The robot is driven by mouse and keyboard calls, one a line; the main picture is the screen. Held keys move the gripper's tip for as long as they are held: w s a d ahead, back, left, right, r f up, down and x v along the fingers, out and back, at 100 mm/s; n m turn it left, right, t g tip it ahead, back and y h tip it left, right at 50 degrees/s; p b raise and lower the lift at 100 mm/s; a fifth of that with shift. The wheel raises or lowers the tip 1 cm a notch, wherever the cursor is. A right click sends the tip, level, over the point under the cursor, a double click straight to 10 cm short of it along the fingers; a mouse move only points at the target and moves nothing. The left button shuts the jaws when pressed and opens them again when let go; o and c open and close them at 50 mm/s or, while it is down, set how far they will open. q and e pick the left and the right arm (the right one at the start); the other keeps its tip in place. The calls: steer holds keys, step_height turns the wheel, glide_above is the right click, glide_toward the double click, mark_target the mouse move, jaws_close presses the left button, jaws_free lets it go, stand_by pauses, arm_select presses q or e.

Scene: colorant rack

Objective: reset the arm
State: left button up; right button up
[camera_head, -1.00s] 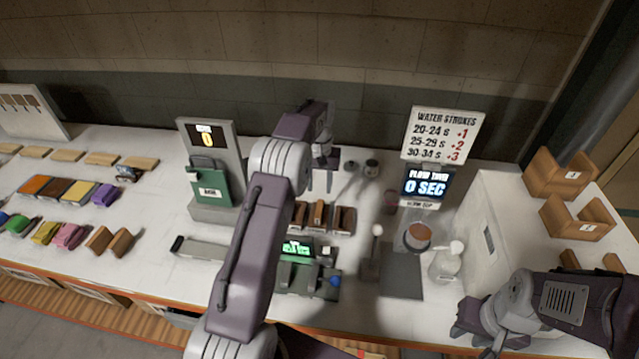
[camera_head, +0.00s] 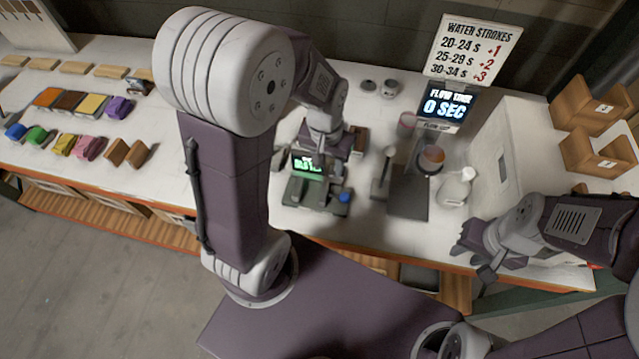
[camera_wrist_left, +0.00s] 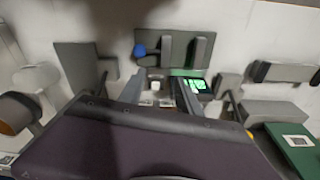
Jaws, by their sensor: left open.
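My left arm rises on the left of the head view and bends over, with its gripper (camera_head: 322,148) pointing down above the grey device with a green lit screen (camera_head: 308,165). In the left wrist view my left gripper (camera_wrist_left: 158,95) is open, its two fingers apart with no object visibly held between them. The device's green screen (camera_wrist_left: 199,85) and blue knob (camera_wrist_left: 139,50) show just beyond the fingers. My right gripper (camera_head: 482,258) is at the right, by the table's front edge; its jaw opening is not clear.
A flow-time display (camera_head: 446,107), a cup (camera_head: 431,158) and a white bottle (camera_head: 457,187) stand to the right of the device. Coloured blocks (camera_head: 92,104) lie on the left of the table. Wooden holders (camera_head: 592,150) are at the far right.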

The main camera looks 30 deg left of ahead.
arm_select(q)
steer(key=s+f, duration=0.1)
steer(key=s, duration=0.5)
steer(key=shift+d+f, duration=0.2)
steer(key=shift+d, duration=0.1)
steer(key=shift+f, duration=0.1)
steer(key=shift+f+b, duration=0.6)
steer(key=shift+b, duration=0.05)
